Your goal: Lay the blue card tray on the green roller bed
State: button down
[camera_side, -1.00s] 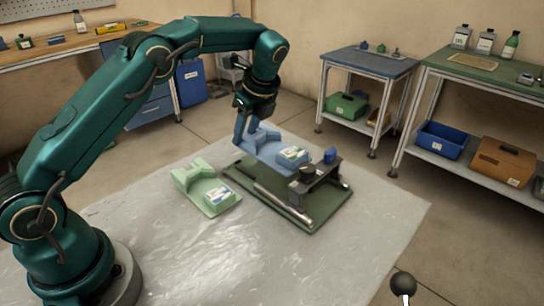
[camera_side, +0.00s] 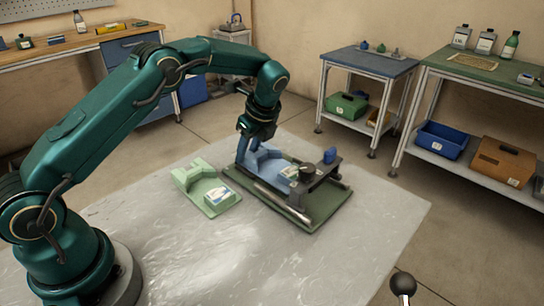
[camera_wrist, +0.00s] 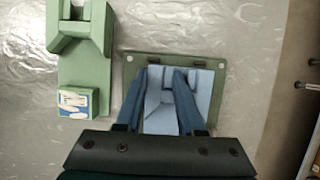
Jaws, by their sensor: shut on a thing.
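The blue card tray (camera_side: 264,165) is low over the green roller bed (camera_side: 299,215), at the bed's left and back part in the side view. Whether it touches the bed I cannot tell. Its labelled end reaches toward the dark bridge (camera_side: 318,173) across the bed.
A green card tray (camera_side: 207,190) with a label lies on the grey sheet (camera_side: 180,255) left of the bed. It also shows in the wrist view (camera_wrist: 85,72). The sheet's front is clear. A dark ball on a stick (camera_side: 403,284) stands at the front right.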

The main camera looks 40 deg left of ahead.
jog(key=shift+f, duration=0.15)
jog(key=c, duration=0.5)
grip_release()
